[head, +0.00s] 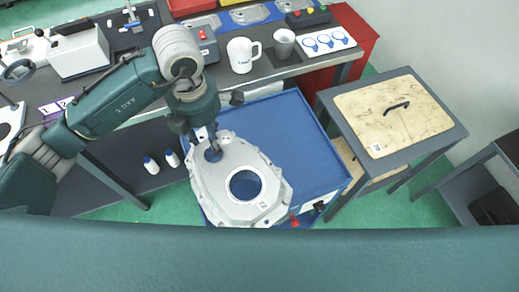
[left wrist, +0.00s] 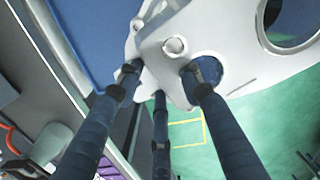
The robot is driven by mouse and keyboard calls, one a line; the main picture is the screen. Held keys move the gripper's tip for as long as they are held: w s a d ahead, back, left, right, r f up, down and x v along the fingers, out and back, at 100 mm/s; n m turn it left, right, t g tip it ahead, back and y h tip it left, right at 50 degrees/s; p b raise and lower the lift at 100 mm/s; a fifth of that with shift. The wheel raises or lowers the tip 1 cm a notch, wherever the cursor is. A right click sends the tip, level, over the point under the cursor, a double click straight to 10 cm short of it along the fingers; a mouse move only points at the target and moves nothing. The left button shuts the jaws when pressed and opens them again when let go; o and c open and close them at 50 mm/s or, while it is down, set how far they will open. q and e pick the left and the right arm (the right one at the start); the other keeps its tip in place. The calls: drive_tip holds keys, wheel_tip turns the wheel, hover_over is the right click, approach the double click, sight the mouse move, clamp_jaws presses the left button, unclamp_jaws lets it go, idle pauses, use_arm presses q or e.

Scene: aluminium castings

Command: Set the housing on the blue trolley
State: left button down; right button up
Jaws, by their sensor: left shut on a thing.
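The housing (head: 268,178) is a pale grey aluminium casting with a large round opening and a smaller hole. My left gripper (head: 213,150) is shut on its upper left end, by the smaller hole. In the left wrist view, the fingers (left wrist: 165,85) reach the housing (left wrist: 235,32), one of them at the small hole. The blue trolley (head: 300,125) lies below and behind the housing in the head view. The housing covers its lower left part, and green floor shows beneath the housing's edge in the left wrist view. I cannot tell whether housing and trolley touch. My right gripper is not in view.
A grey workbench (head: 283,70) with a white mug (head: 241,54), a grey cup (head: 284,43) and instruments runs along the back. A grey stand with a light top (head: 385,125) stands right of the trolley.

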use_arm(q)
drive_tip(key=r+n, duration=0.1)
drive_tip(key=w+d+r+n, duration=0.1)
drive_tip(key=n, duration=0.1)
drive_tip(key=r+n, duration=0.1)
drive_tip(key=n, duration=0.1)
drive_tip(key=shift+w+d+p, duration=0.35)
drive_tip(key=shift+w, duration=0.05)
drive_tip(key=n, duration=0.2)
drive_tip(key=w+d+r+n, duration=0.1)
drive_tip(key=r+n, duration=0.1)
drive_tip(key=n, duration=0.1)
drive_tip(key=shift+w+d+r+n+p, duration=0.2)
drive_tip(key=shift+r+n+p, duration=0.05)
drive_tip(key=shift+n+p, duration=0.1)
drive_tip(key=shift+w+d+f+n+p, duration=0.2)
drive_tip(key=shift+f+n+p, duration=0.45)
drive_tip(key=shift+f, duration=2.4)
drive_tip(key=shift+w+d+f+n+p, duration=0.15)
drive_tip(key=shift+f+n+p, duration=0.45)
drive_tip(key=shift+f, duration=2.4)
drive_tip(key=shift+w+d+f+n+p, duration=0.15)
drive_tip(key=shift+f+n+p, duration=0.5)
drive_tip(key=shift+f, duration=2.4)
drive_tip(key=c, duration=1.2)
unclamp_jaws()
drive_tip(key=shift+s+f, duration=0.1)
drive_tip(key=shift+s, duration=0.1)
drive_tip(key=shift+o, duration=0.2)
